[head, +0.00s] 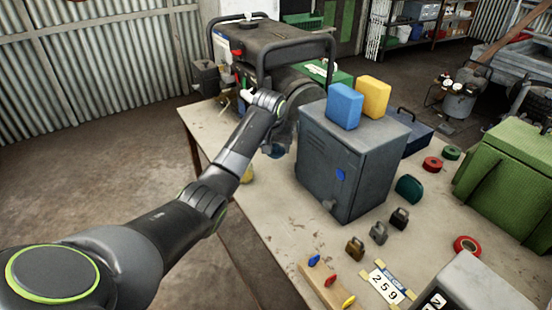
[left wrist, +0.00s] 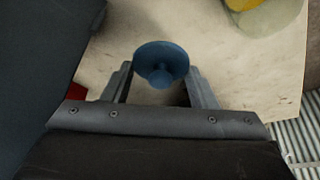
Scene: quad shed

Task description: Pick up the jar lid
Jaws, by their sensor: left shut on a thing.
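The jar lid is a round blue disc with a knob, seen in the left wrist view (left wrist: 161,62) between the two fingers of my left gripper (left wrist: 160,78). My left gripper is shut on it, over the pale table top. In the head view a small part of the blue lid (head: 277,151) shows below my wrist, beside the grey cabinet; my arm hides most of the fingers. I cannot tell whether the lid touches the table. A pale jar with something yellow in it (left wrist: 265,18) stands at the top right of the left wrist view. My right gripper is out of view.
A grey metal cabinet (head: 345,165) with a blue box (head: 344,105) and a yellow box (head: 373,97) on top stands right of my wrist. A black generator (head: 275,45) is behind. Padlocks, tape rolls and a green case (head: 508,170) occupy the right side.

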